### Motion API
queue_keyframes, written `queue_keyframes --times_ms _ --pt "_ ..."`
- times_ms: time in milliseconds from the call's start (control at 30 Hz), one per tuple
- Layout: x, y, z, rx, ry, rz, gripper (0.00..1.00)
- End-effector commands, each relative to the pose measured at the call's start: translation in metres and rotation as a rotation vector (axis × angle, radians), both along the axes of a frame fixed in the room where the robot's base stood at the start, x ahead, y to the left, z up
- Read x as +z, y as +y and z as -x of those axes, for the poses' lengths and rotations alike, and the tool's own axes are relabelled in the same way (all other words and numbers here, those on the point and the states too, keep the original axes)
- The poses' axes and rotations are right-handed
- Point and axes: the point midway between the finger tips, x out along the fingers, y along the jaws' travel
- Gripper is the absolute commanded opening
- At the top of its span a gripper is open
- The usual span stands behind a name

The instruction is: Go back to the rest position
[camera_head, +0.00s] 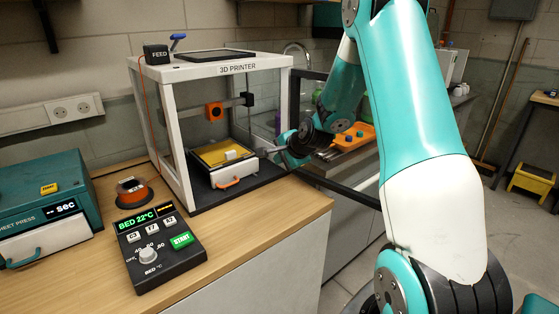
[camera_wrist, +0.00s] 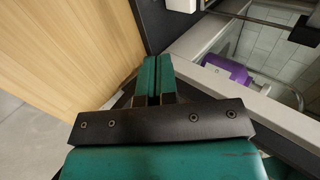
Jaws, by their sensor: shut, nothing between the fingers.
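My gripper (camera_head: 268,151) is at the open front right of the white-framed 3D printer (camera_head: 238,69), close to the printer's edge. In the wrist view the two teal fingers (camera_wrist: 157,75) lie together, shut with nothing between them. My arm reaches in from the right of the head view. Inside the printer, a yellow bed (camera_head: 214,152) carries a small pale block (camera_head: 231,155). The printer's door (camera_head: 340,187) stands open to the right, partly hidden behind my arm.
A bed control panel (camera_head: 160,250) reading 22°C, an orange spool (camera_head: 132,190) and a teal sheet press (camera_head: 45,205) stand on the wooden bench (camera_head: 262,222).

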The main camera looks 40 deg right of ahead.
Motion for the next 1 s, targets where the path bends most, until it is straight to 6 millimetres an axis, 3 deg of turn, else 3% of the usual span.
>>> queue_keyframes --times_ms 267,367,467,567,667,800,900,1000 --pt "0.004 0.002 0.004 0.003 0.001 0.0 0.0" --pt "0.008 0.011 0.003 0.032 0.007 0.007 0.0" --pt "0.02 0.044 0.005 0.147 0.031 0.043 0.0" --pt "0.042 0.104 0.016 0.368 0.071 0.113 0.0" --pt "0.066 0.176 0.046 0.666 0.114 0.208 0.0" --pt "0.092 0.262 0.114 1.114 0.146 0.354 0.0" --pt "0.106 0.306 0.174 1.435 0.147 0.46 0.0" --pt "0.114 0.33 0.23 1.716 0.136 0.55 0.0"
